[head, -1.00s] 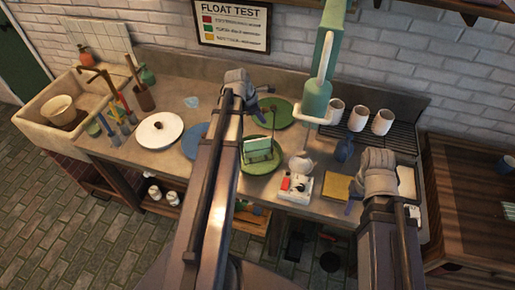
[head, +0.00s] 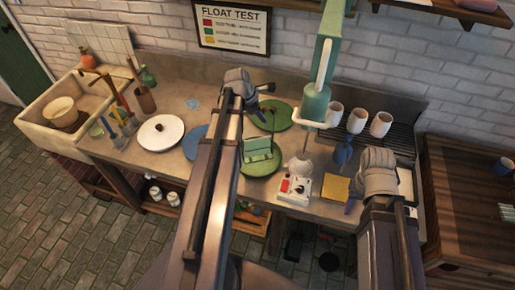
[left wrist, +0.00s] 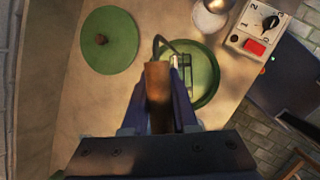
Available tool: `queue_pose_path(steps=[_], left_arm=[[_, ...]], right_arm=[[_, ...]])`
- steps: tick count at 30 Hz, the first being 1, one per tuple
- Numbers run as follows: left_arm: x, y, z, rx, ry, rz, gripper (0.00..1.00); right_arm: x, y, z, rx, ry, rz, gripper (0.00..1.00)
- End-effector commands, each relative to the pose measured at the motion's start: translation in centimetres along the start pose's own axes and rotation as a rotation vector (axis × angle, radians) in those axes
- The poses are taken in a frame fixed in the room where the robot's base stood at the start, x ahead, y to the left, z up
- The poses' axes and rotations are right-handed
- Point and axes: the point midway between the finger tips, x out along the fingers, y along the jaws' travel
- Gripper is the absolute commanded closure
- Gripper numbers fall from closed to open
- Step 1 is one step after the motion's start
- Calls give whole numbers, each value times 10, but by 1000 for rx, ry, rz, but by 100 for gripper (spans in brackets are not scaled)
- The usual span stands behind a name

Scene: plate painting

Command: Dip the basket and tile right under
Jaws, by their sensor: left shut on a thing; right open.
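My left gripper (head: 264,88) is shut on the brown handle (left wrist: 157,85) of the basket. A thin bent wire runs from the handle to the wire basket (left wrist: 181,66), which holds the pale green tile (head: 258,147). Both are upright over the round green glaze pot (head: 258,171), within its rim in the left wrist view. Most of the tile shows in the head view; I cannot tell whether its lower edge touches the green surface. My right gripper (head: 352,182) is open and empty at the right, near a yellow sponge (head: 336,188).
A green lid (head: 283,116) with a knob lies behind the pot. A white dial box (head: 294,189) with a red switch stands right of it. A mint-green device (head: 317,100) hangs at centre right. White cups (head: 356,120) stand on a rack. A white lid (head: 160,132) lies left.

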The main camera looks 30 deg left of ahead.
Motion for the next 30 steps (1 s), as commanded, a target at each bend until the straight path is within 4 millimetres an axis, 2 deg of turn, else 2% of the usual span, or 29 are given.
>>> queue_pose_path(steps=[1,18,30], left_arm=[[-8,2,3,0,0,0,100],[-46,10,19,0,0,0,100],[-46,10,19,0,0,0,100]], right_arm=[[-8,1,0,1,0,0,50],[-51,5,3,10,0,-2,50],[-51,5,3,11,0,-2,50]])
